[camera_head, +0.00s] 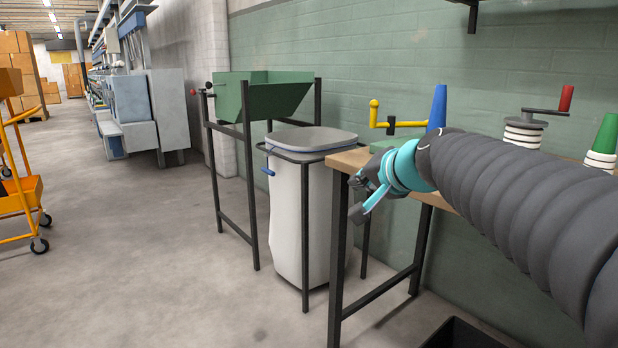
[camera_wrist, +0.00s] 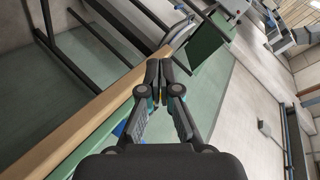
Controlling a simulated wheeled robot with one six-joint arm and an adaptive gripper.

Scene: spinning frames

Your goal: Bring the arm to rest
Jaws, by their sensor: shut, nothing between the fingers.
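My gripper (camera_head: 363,200) is at the end of my outstretched arm, in front of the left end of the wooden table (camera_head: 350,160). In the wrist view my gripper (camera_wrist: 158,66) is shut, its fingertips together with nothing between them. In that view the table's wooden edge (camera_wrist: 75,125) runs diagonally beside the fingers. I cannot tell whether my gripper touches the table. My arm reaches in from the right of the head view and hides part of the tabletop.
A lidded bin (camera_head: 310,215) stands left of the table, beside a green hopper (camera_head: 262,97) on a black frame. A yellow crank (camera_head: 400,124), a blue cone (camera_head: 437,108), a wound spool (camera_head: 524,133) and a green cone (camera_head: 605,140) stand along the table. An orange cart (camera_head: 20,195) is far left. Floor between is clear.

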